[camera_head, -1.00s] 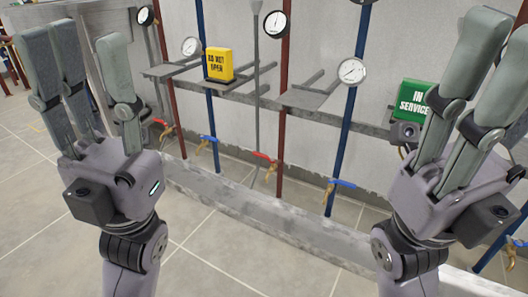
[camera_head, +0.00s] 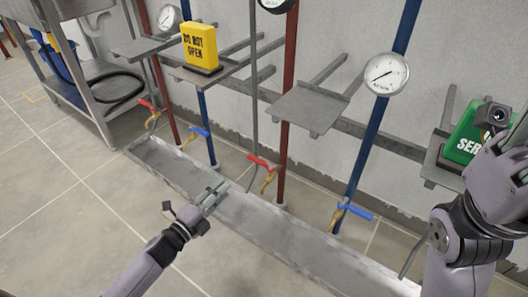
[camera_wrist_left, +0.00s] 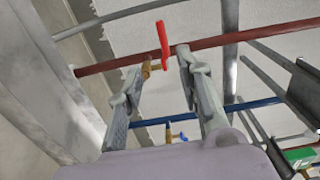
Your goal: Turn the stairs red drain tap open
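Two red-handled taps show in the head view: one at the left (camera_head: 148,105) and one in the middle (camera_head: 262,162), each by a red pipe. I cannot tell which is the stairs tap. My left gripper (camera_head: 217,190) is over the floor channel, left of and lower in the picture than the middle tap. In the left wrist view its fingers (camera_wrist_left: 159,62) are spread, with a red handle (camera_wrist_left: 162,38) and brass body (camera_wrist_left: 147,68) showing beyond and between them; no contact is visible. My right gripper (camera_head: 512,150) is at the right edge, its fingers largely cut off.
Blue-handled taps (camera_head: 199,132) (camera_head: 352,210) stand by blue pipes. Shelves (camera_head: 312,106) project above, with a yellow "do not open" sign (camera_head: 200,44) and a green sign (camera_head: 466,135). A metal channel (camera_head: 165,172) runs below. A metal cart (camera_head: 88,70) is left; floor there is open.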

